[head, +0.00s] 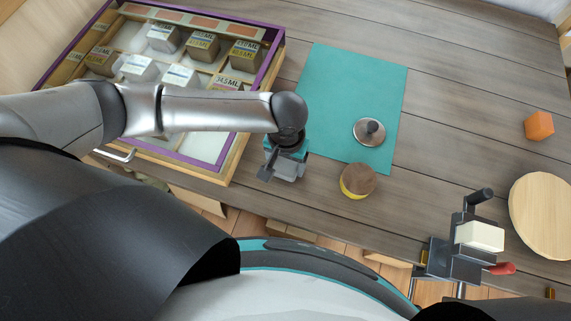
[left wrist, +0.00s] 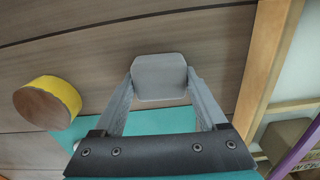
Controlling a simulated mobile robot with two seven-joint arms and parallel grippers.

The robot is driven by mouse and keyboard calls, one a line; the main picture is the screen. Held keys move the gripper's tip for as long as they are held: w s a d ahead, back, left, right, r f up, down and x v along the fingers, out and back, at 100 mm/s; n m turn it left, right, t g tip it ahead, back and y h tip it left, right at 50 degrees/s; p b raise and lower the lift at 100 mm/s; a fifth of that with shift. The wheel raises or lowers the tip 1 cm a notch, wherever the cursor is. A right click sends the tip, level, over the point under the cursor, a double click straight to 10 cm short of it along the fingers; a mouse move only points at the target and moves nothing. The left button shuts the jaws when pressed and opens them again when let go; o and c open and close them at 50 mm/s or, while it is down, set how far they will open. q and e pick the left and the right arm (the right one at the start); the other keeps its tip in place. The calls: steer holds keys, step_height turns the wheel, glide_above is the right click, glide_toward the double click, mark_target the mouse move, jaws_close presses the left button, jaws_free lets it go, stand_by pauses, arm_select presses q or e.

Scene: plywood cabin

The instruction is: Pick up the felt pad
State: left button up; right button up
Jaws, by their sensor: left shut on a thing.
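A grey pad with rounded corners, which looks like the felt pad (left wrist: 160,78), sits between the two fingertips of my left gripper (left wrist: 162,84) in the left wrist view. The fingers touch it on both sides, so the gripper is shut on it. In the head view my left gripper (head: 283,172) is over the near part of the table, just right of the purple-edged tray, and largely hides the pad. I cannot tell whether the pad touches the table. My right gripper is not in view.
A teal mat (head: 340,85) bears a metal disc with a knob (head: 370,131). A yellow-sided round block (head: 358,181) stands near the table edge. The purple-edged tray (head: 271,62) holds several labelled blocks.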

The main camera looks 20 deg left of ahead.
mark_target(286, 163)
arm_select(q)
steer(key=shift+c, duration=1.3)
step_height(286, 163, up, 20)
steer(key=p, duration=0.5)
steer(key=o, duration=0.8)
steer(key=c, duration=0.7)
